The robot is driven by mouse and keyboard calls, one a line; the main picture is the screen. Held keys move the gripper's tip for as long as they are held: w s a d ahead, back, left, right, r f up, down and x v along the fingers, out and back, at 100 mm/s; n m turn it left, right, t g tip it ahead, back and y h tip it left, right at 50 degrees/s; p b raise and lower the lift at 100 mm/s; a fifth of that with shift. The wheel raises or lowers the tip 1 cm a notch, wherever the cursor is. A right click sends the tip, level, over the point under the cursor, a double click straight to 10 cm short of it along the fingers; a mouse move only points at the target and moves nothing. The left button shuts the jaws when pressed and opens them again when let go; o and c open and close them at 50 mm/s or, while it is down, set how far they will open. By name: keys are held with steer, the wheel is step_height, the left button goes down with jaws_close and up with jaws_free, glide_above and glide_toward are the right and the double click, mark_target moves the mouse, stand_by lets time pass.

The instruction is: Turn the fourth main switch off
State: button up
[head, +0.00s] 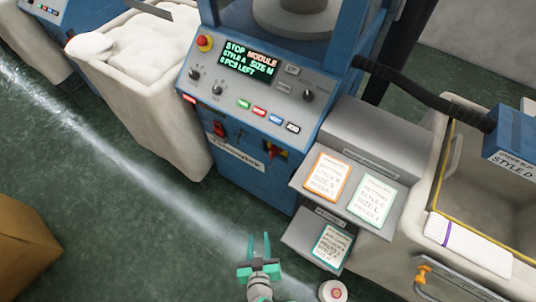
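A blue knitting machine (232,172) stands at the upper middle in the head view. The frame does not show which machine is the fourth, and the rotary switch's position is too small to read. My gripper (259,237) is at the bottom middle, its two teal fingers apart with nothing between them. In the picture it is below the machine, apart from both switches.
The control panel has a lit display (248,58) and a red emergency button (204,42). A grey card stand (365,130) and a fabric bin (470,200) stand at the right. A white bin (150,95) stands left, a cardboard box (25,250) lower left. Green floor between is clear.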

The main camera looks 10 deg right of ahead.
steer(key=w+d+f+m+h, duration=0.1)
steer(key=w+d+h, duration=0.15)
steer(key=w, duration=0.45)
steer(key=m+t+h, duration=0.1)
steer(key=m+h, duration=0.6)
steer(key=h, duration=0.1)
glide_toward(271, 152)
steer(key=x, duration=0.9)
steer(key=shift+f, duration=0.25)
steer(key=shift+a, duration=0.1)
jaws_close()
